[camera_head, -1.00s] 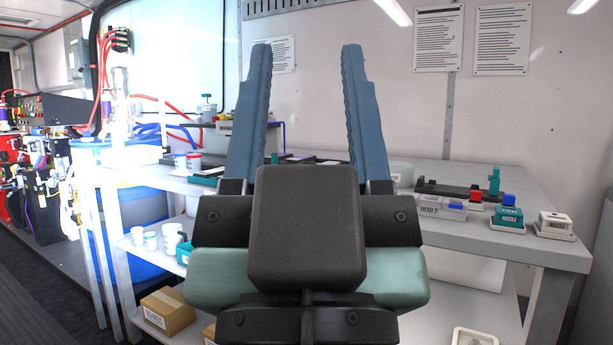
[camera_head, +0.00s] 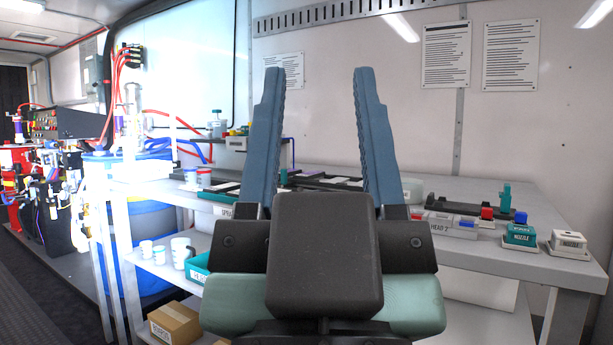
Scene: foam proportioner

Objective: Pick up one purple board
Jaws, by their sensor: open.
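My gripper (camera_head: 318,85) points away from the camera in the middle of the view. Its two blue fingers stand wide apart, with nothing between them but the wall and the table's back part. Behind the fingers, flat dark pieces lie on the grey table, with a small purple patch (camera_head: 338,180) among them. The patch may be a purple board, but it is too small and too far off to tell. The gripper and wrist hide much of the table's middle and front.
The grey table (camera_head: 440,190) carries a bin marked HEAD 2 (camera_head: 453,227), a teal nozzle box (camera_head: 519,235) and a white box (camera_head: 568,242) at right. A shelf with white cups (camera_head: 158,254) and a cardboard box (camera_head: 174,322) is at left.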

